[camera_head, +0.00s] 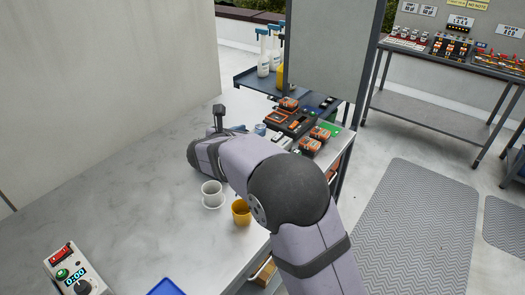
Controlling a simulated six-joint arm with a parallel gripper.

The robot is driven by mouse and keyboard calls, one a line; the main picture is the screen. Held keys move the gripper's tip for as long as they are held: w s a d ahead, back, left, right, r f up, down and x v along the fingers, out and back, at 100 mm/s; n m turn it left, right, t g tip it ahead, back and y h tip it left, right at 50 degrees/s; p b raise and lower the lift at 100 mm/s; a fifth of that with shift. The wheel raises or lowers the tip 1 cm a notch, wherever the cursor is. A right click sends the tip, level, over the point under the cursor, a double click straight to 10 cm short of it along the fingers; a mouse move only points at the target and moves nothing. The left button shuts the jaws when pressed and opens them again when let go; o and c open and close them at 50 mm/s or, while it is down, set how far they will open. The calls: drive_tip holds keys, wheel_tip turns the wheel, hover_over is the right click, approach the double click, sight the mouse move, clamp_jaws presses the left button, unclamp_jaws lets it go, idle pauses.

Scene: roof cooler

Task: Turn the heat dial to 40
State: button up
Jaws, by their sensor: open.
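A control box (74,272) sits at the bottom left of the bench, partly cut off by the frame edge. My gripper's fingers are hidden behind the wrist.
A blue tray (166,287) lies at the bottom edge. The bench's middle left is clear.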

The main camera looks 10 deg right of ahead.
drive_tip(key=d+f+m+g+y+p, duration=0.2)
drive_tip(key=d+f+m+y+p, duration=0.25)
drive_tip(key=m, duration=0.85)
wheel_tip(320, 180, up, 7)
drive_tip(key=d+m+t+y+p, duration=0.25)
drive_tip(key=m+y, duration=0.35)
drive_tip(key=m, duration=0.9)
wheel_tip(320, 180, down, 12)
drive_tip(key=shift+t, duration=0.35)
drive_tip(key=shift+a+p+x, duration=0.2)
drive_tip(key=shift+p+x, duration=0.65)
drive_tip(key=shift+x, duration=2.45)
drive_tip(key=shift+s, duration=0.1)
